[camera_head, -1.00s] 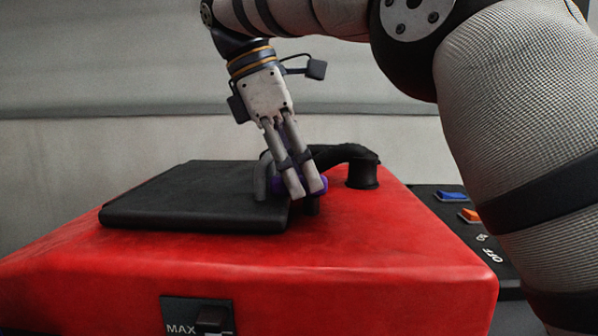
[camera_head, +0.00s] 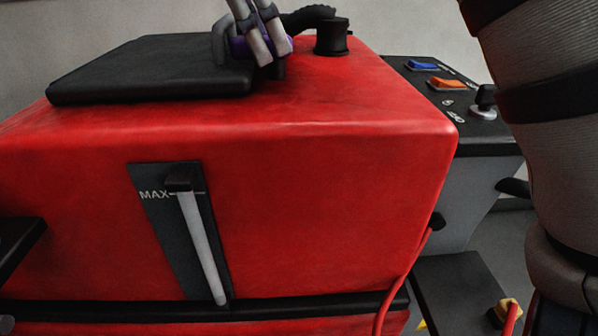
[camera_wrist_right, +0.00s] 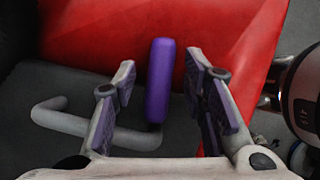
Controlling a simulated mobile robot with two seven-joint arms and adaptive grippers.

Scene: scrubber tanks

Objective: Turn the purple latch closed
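The purple latch (camera_head: 238,47) is at the right edge of the black lid (camera_head: 150,68) on top of the red tank (camera_head: 330,190). In the right wrist view, the latch (camera_wrist_right: 160,82) is an upright purple bar joined to a bent grey rod (camera_wrist_right: 85,125). My right gripper (camera_head: 268,50) is at the latch, its fingers in front of part of it. In the right wrist view, my right gripper (camera_wrist_right: 160,85) is open, with one finger on each side of the latch and gaps between. My left gripper is not in view.
A black hose fitting (camera_head: 332,37) stands just right of the latch. A black panel with a blue switch (camera_head: 423,66) and an orange switch (camera_head: 447,84) lies right of the tank. A level gauge (camera_head: 180,230) marked MAX is on the tank front.

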